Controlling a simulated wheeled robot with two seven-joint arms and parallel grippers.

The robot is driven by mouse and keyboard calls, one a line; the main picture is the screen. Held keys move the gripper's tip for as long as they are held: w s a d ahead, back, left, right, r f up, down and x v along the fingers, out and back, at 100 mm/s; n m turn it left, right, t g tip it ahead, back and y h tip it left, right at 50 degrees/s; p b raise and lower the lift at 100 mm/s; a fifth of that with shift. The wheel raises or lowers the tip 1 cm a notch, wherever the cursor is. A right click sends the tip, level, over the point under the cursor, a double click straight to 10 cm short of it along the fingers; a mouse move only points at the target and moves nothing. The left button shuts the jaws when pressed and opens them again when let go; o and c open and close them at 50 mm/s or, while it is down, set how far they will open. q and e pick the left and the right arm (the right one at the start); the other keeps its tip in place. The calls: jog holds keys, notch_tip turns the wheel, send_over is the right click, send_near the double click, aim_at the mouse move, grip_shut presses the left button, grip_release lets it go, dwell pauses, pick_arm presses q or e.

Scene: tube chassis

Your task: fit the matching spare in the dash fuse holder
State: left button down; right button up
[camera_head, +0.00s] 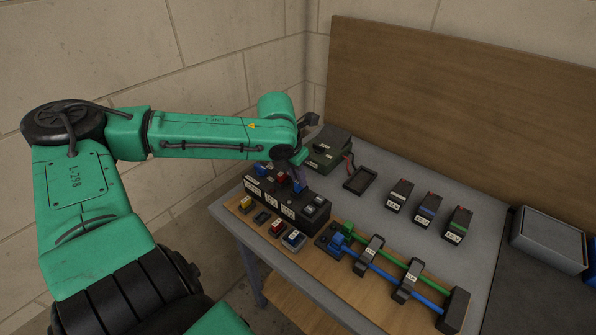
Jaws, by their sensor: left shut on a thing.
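The black fuse holder block (292,212), with white labels on its front face, stands at the left end of the table. My left gripper (298,178) points down over the block and is shut on a small blue fuse (297,187). The fuse is at the top of the block; I cannot tell whether it is seated or just above. In front lies a row of spares: a yellow one (246,204), a red one (277,228) and a blue one (293,240). A dark spot (261,217) between yellow and red looks empty.
A dark green box (328,150) with cables stands behind the block, near a black tray (360,180). Several small labelled units (428,209) stand at the back. Green and blue tubes (385,272) run in clamps at the front right. A grey bin (548,240) is far right.

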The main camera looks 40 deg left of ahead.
pick_arm(q)
jog(key=shift+f+b, duration=0.4)
jog(key=shift+f, duration=0.25)
jog(key=c, duration=1.2)
grip_release()
jog(key=shift+o, duration=0.2)
jog(key=shift+r, duration=0.1)
jog(key=p+v, duration=0.3)
jog(key=p, duration=0.2)
jog(key=p+v, duration=0.3)
jog(key=p, duration=0.4)
jog(key=p+v, duration=0.2)
jog(key=v, duration=0.3)
jog(key=shift+s, duration=0.1)
